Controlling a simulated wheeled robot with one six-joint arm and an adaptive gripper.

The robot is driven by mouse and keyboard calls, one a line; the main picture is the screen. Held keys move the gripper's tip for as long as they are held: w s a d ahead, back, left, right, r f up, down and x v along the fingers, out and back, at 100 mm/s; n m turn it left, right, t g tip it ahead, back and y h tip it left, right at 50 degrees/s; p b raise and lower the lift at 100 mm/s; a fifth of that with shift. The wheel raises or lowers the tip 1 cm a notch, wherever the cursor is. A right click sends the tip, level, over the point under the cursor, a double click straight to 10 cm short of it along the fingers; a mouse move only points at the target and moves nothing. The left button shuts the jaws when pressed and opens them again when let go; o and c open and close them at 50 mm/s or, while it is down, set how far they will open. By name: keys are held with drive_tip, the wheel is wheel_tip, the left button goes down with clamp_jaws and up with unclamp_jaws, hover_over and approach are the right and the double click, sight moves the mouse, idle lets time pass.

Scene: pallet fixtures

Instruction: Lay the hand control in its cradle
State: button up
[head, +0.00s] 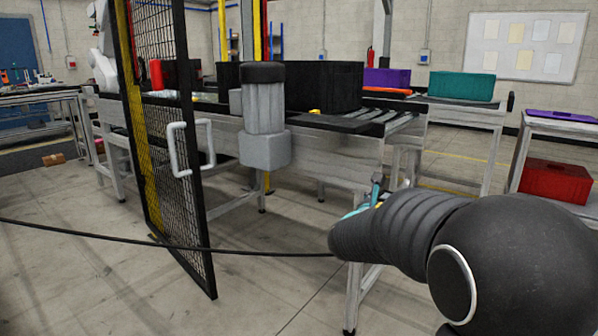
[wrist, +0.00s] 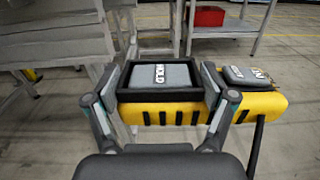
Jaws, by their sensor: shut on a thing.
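The hand control is a yellow body (wrist: 262,104) with black stripes and grey faces bearing white letters, in the wrist view. One grey face (wrist: 160,75) sits in a black surround between my fingers; a smaller one is at its right end. My gripper (wrist: 158,88) is shut on the hand control, with a finger on each side of its middle. In the head view my gripper (head: 374,194) is mostly hidden behind my dark arm, with only small teal and yellow bits showing. I cannot make out the cradle in either view.
A black cable (head: 150,237) hangs across the head view towards my arm. An open mesh gate (head: 165,120) with a white handle stands left. A conveyor table (head: 340,150) with a grey motor-like block (head: 264,115) is ahead. A red box (head: 555,182) is at right. Open floor lies at left front.

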drive_tip(key=s+a+f+n+t+y, duration=0.1)
drive_tip(key=s+a+f+y, duration=0.1)
drive_tip(key=f, duration=0.6)
drive_tip(key=s+a+f+n+t+y, duration=0.1)
drive_tip(key=s+a+f+y, duration=0.1)
drive_tip(key=f, duration=0.7)
drive_tip(key=s+a+f+n+t+y, duration=0.1)
drive_tip(key=s+a+f+n, duration=0.1)
drive_tip(key=f, duration=0.6)
drive_tip(key=shift+s+a+f+y, duration=0.3)
drive_tip(key=shift+s+a+y, duration=0.1)
drive_tip(key=shift+s+a, duration=0.3)
drive_tip(key=shift+d, duration=0.1)
